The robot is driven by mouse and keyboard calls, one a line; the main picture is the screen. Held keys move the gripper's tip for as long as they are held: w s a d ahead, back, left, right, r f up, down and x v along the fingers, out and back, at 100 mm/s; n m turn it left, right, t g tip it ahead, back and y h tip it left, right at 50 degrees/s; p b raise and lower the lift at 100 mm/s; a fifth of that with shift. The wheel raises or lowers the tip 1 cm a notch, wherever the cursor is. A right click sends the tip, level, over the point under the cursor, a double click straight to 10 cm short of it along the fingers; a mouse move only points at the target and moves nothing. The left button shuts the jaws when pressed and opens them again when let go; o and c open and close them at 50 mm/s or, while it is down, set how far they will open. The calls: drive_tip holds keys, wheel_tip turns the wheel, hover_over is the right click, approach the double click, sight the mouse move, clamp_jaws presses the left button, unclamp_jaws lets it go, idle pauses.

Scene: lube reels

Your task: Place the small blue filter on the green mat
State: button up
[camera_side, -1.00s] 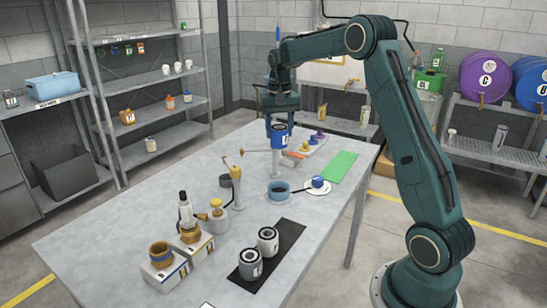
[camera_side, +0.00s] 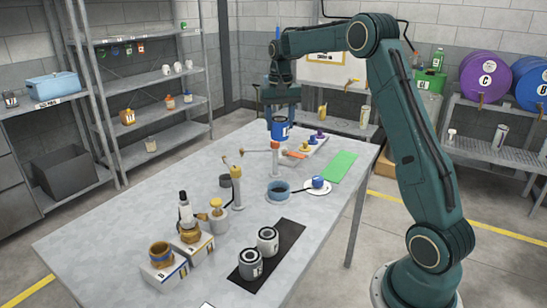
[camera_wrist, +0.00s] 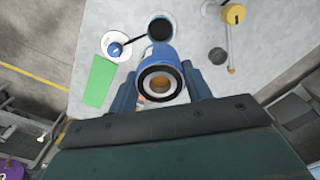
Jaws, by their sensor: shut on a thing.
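My gripper (camera_side: 280,118) is shut on the small blue filter (camera_side: 279,129) and holds it upright, raised above the far part of the table. In the wrist view the blue filter (camera_wrist: 160,76) sits between the two fingers, with its dark ring end and central hole facing the camera. The green mat (camera_side: 339,167) lies bare and flat near the table's right edge. In the wrist view the mat (camera_wrist: 100,81) is to the left of the held filter.
A post with an orange top (camera_side: 275,158) stands below the held filter. Two dark-and-white filters (camera_side: 267,241) stand on a black mat (camera_side: 283,241).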

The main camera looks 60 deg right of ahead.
drive_tip(key=s+d, duration=0.4)
drive_tip(key=d, duration=0.8)
hover_over(332, 175)
drive_tip(key=f, duration=0.1)
wheel_tip(332, 175, down, 16)
drive_tip(key=shift+d, duration=0.15)
drive_tip(key=shift+w, duration=0.1)
drive_tip(key=shift+f, duration=2.05)
drive_tip(key=o, duration=1.2)
drive_tip(key=shift+f, duration=0.15)
drive_tip(key=shift+o, duration=0.2)
